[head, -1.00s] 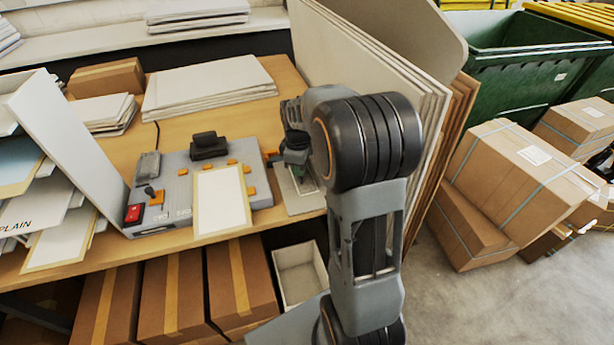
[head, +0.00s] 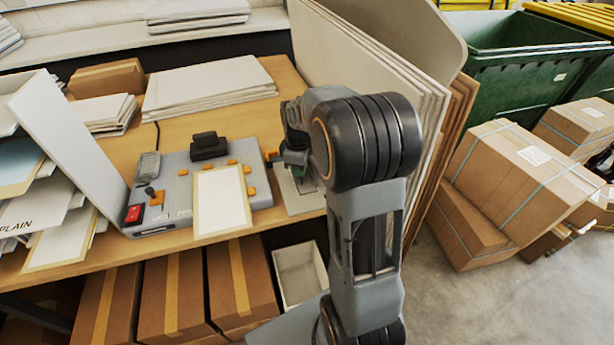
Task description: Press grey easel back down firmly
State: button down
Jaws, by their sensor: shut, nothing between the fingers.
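A grey flat piece (head: 302,203), which looks like the easel back, lies on the table just right of the grey machine. My gripper (head: 299,176) is low over this piece, pointing down. Its fingers look closed with nothing held, though my wrist and arm hide part of them. I cannot tell whether the fingertips touch the piece. My arm covers the piece's right side and part of its upper end.
The grey machine (head: 178,190) carries a cream-bordered white panel (head: 222,201), orange tabs and a red switch (head: 133,213). Large boards (head: 375,75) stand at the right. White sheets (head: 208,88) lie behind. An open box (head: 300,273) sits below the table edge.

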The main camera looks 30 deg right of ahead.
jog(key=shift+s, duration=0.1)
dwell(0.3)
notch_tip(320, 180, up, 7)
jog(key=p, duration=0.5)
jog(key=shift+p, duration=0.3)
dwell(0.4)
